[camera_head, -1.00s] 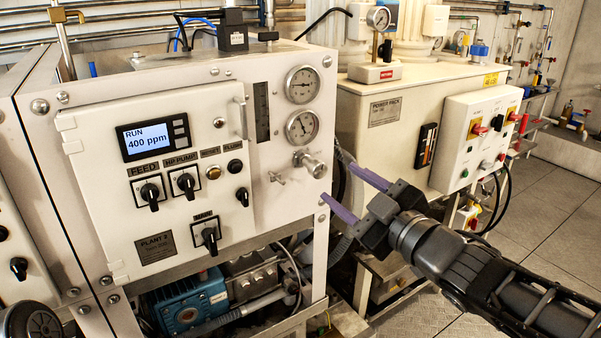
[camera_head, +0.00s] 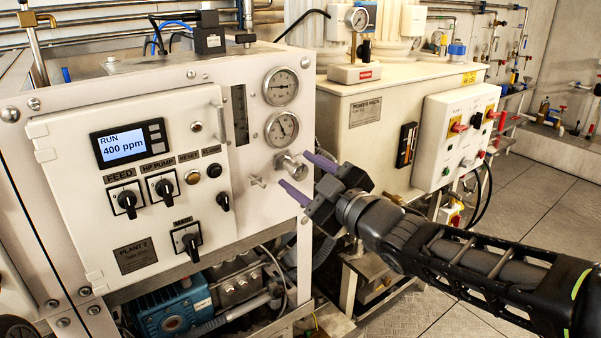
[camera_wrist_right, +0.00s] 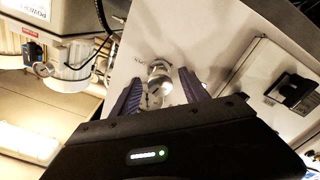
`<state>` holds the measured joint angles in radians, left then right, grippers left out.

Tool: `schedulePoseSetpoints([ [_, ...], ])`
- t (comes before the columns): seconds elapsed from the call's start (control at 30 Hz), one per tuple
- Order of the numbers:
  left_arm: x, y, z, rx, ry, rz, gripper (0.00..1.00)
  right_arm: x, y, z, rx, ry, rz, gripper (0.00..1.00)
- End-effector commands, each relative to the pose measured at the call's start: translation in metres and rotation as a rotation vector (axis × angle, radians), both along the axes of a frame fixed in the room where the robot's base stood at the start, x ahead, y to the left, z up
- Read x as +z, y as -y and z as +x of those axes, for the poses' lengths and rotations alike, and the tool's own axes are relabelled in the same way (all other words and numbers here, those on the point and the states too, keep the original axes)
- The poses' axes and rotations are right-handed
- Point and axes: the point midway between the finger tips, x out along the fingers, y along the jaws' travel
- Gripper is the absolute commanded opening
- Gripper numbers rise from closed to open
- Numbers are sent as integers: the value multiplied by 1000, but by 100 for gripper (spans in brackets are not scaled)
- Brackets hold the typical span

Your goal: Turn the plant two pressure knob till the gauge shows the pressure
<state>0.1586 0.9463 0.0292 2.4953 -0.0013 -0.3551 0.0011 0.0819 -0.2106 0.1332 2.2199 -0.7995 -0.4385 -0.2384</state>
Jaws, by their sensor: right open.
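The plant two panel (camera_head: 75,195) is a white front with a lit display reading RUN 400 ppm. Its metal pressure knob (camera_head: 291,165) sticks out at the right, below two round gauges, the upper gauge (camera_head: 281,87) and the lower gauge (camera_head: 282,129). Their needles show, but the values are too small to read. My right gripper (camera_head: 296,171) is open, its purple fingers pointing at the knob. In the right wrist view the round knob (camera_wrist_right: 160,73) shows between and just beyond the fingertips; I cannot tell whether they touch it. My left gripper is not in view.
Black rotary switches, including the HP pump switch (camera_head: 165,188), sit further left. The power pack cabinet (camera_head: 345,145) and its control box (camera_head: 430,150) stand behind my right arm. Floor is clear at right.

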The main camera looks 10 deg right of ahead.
Motion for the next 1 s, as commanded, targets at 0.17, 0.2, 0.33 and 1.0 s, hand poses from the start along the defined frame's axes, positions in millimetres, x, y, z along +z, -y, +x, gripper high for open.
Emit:
schedulePoseSetpoints([
  [0.17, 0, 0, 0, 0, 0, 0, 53, 0, -3, 7, 0, 0, 0, 53],
  [0.2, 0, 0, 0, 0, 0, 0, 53, 0, -3, 7, -1, 1, 0, 53],
  [0.33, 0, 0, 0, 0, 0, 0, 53, 0, -2, 7, -1, 1, 0, 53],
  [1.0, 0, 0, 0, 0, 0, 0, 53, 0, -2, 6, -1, 1, 0, 0],
])
